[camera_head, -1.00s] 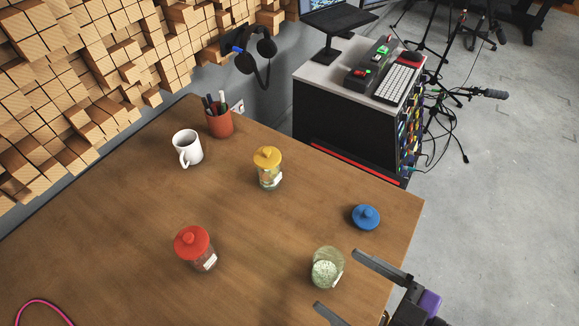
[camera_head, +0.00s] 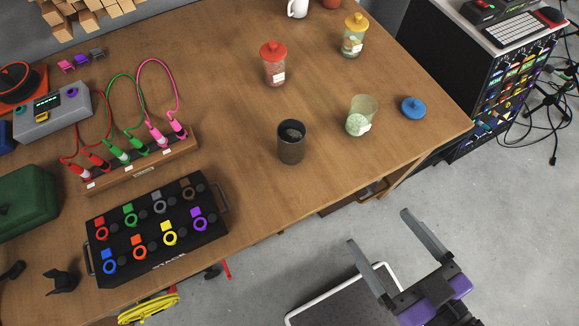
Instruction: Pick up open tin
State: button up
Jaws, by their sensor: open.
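The open tin (camera_head: 291,143) is a dark grey cylinder standing upright on the wooden table (camera_head: 250,115), near its front edge. Its top is open and something dark brownish shows inside. My gripper (camera_head: 380,228) is open and empty, to the lower right of the tin and clear of it. It shows over the floor beyond the table's front edge.
An uncovered glass jar (camera_head: 361,115) stands right of the tin, with a blue lid (camera_head: 413,107) beside it. A red-lidded jar (camera_head: 274,64) and a yellow-lidded jar (camera_head: 353,36) stand behind. A black switch box (camera_head: 158,230) and cable strip (camera_head: 140,166) are left.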

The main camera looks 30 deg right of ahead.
aim_at(291, 133)
jog(key=j, duration=1.3)
jog(key=i+z, duration=0.05)
